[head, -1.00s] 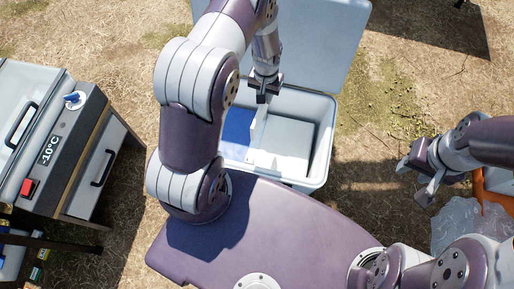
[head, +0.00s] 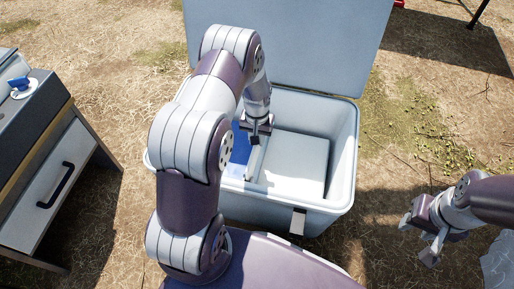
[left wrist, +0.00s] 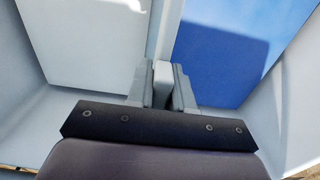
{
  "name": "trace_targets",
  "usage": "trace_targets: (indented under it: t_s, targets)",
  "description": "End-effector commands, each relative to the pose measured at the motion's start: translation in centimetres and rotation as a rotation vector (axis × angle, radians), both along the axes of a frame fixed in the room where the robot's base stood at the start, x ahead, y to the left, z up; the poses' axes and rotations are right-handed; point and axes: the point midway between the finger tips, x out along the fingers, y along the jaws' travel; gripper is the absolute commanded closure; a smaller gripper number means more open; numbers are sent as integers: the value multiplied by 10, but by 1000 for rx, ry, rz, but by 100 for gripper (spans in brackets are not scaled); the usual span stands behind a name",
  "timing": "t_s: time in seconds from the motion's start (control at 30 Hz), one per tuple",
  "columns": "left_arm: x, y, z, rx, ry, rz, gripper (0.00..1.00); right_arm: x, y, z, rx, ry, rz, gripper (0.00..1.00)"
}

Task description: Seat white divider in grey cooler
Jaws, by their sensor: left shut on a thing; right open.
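The grey cooler (head: 255,208) stands open in the head view. The white divider (head: 256,160) is a thin upright panel inside it, between a blue area (head: 239,150) on the left and a white block (head: 297,162) on the right. My left gripper (head: 254,138) is shut on the divider's top edge, inside the cooler. In the left wrist view the fingers pinch the divider (left wrist: 162,72). The divider's lower edge is hidden, so I cannot tell whether it touches the floor. My right gripper (head: 418,238) is open and empty, right of the cooler.
The cooler's raised lid (head: 290,45) stands behind it. A grey cabinet with a white drawer (head: 50,195) stands at the left. A translucent bag (head: 498,264) shows at the lower right edge. Dry grass lies open between the cooler and my right gripper.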

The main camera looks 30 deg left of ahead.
Motion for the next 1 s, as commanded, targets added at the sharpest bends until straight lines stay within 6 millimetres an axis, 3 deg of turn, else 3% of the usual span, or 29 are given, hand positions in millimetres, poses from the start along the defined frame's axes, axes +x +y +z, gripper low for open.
trace_targets:
  t_s: [0.03,0.1,0.43,0.47,0.5,0.53,0.83,1.0]
  targets:
    - [0,0,-17,0,1,0,100,0,0,-13,0,0,0,57]
    - [0,0,-24,0,0,0,100,0,0,-17,0,0,0,57]
    - [0,0,-24,0,1,0,100,0,0,-14,0,0,0,57]
    - [0,0,-23,0,1,0,69,0,0,-13,0,0,0,57]
    - [0,0,-23,0,1,0,56,0,0,-13,0,0,0,57]
    - [0,0,-23,0,1,0,53,0,0,-13,0,0,0,57]
    - [0,0,-19,0,-1,0,53,0,0,-12,0,0,0,57]
    - [0,0,22,0,-1,0,53,0,0,18,0,0,0,57]
